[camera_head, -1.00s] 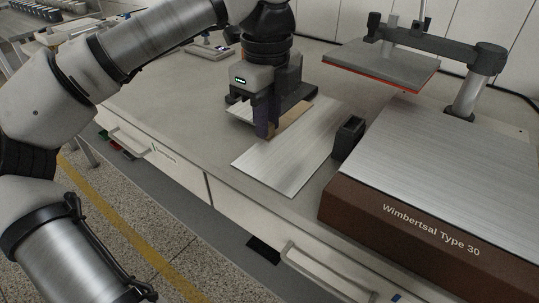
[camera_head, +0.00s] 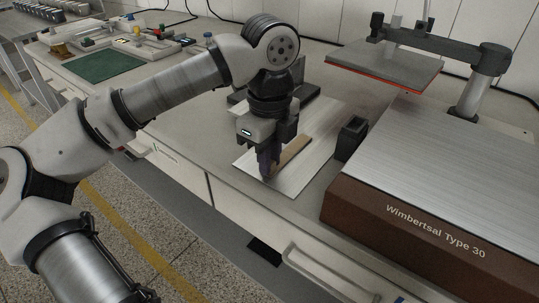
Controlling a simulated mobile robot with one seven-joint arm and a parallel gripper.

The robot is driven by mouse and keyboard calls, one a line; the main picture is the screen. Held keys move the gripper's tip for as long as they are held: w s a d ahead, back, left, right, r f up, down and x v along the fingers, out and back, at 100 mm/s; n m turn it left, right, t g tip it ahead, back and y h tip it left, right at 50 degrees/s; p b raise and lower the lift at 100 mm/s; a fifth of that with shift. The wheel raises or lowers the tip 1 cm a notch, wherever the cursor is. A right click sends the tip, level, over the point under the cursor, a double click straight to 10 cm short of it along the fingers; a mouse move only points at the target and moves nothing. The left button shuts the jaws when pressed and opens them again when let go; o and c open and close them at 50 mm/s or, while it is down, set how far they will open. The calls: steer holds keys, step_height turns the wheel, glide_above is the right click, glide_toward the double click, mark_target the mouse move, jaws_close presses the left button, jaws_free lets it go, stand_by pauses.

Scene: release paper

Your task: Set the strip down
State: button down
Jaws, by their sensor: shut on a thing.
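My gripper (camera_head: 268,173) is over the left part of a shiny metal sheet (camera_head: 300,183) on the bench. Its purple-tinted fingers are shut on a tan strip (camera_head: 294,150), which extends up and right from them. The strip is low over the sheet. I cannot tell whether it touches the sheet. The strip's end at the fingers is hidden by them.
A small black open box (camera_head: 351,138) stands right of the sheet. The brown press (camera_head: 400,220) fills the right side, with a raised plate (camera_head: 385,65) above it. A dark stand is behind my gripper. A green mat (camera_head: 103,65) lies at the back left.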

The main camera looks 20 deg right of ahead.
steer(key=c, duration=1.3)
jaws_free()
steer(key=shift+f, duration=0.1)
steer(key=shift+c, duration=0.2)
step_height(320, 180, up, 12)
steer(key=p, duration=0.1)
steer(key=shift+r, duration=0.2)
